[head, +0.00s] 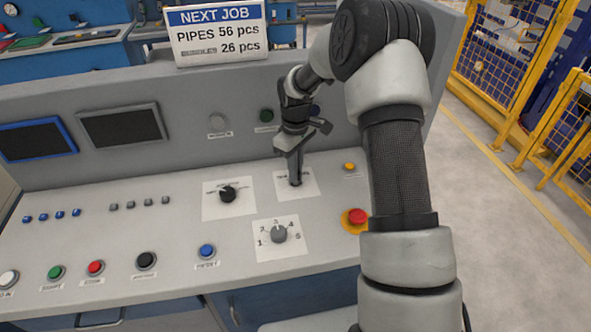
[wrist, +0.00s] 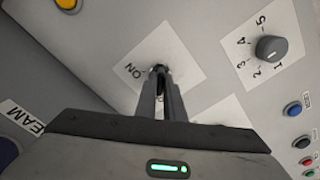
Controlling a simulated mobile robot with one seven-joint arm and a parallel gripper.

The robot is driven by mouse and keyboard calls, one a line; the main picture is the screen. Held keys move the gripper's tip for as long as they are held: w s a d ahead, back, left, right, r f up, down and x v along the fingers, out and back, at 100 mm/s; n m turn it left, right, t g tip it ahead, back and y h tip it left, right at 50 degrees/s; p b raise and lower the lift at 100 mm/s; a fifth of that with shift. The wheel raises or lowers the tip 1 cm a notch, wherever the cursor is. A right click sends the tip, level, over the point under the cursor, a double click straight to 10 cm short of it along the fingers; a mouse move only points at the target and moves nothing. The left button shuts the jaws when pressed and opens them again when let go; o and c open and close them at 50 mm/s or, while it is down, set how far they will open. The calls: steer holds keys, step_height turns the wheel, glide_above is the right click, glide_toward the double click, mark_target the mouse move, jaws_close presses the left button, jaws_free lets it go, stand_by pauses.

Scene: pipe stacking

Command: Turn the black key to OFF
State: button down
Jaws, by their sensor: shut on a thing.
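The black key is mostly hidden by my fingers; a small dark part of it (wrist: 159,68) shows at the fingertips in the wrist view. It sits on a white label plate (wrist: 180,52) with ON printed at one side; the OFF mark is hidden or unreadable. My gripper (wrist: 161,84) is shut on the key, its two narrow fingers close together. In the head view my gripper (head: 296,181) reaches down onto the same plate (head: 310,187), right of centre on the console. I cannot tell the key's exact angle.
A black selector knob (head: 228,194) is left of the key, and a grey numbered knob (head: 279,235) is nearer the front. A red emergency button (head: 357,216) and a small yellow button (head: 349,167) are to the right. An upright panel (head: 190,109) stands behind.

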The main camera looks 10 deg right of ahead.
steer(key=shift+n, duration=0.4)
steer(key=c, duration=1.9)
jaws_free()
steer(key=shift+o, duration=0.2)
step_height(320, 180, up, 18)
steer(key=shift+f, duration=0.25)
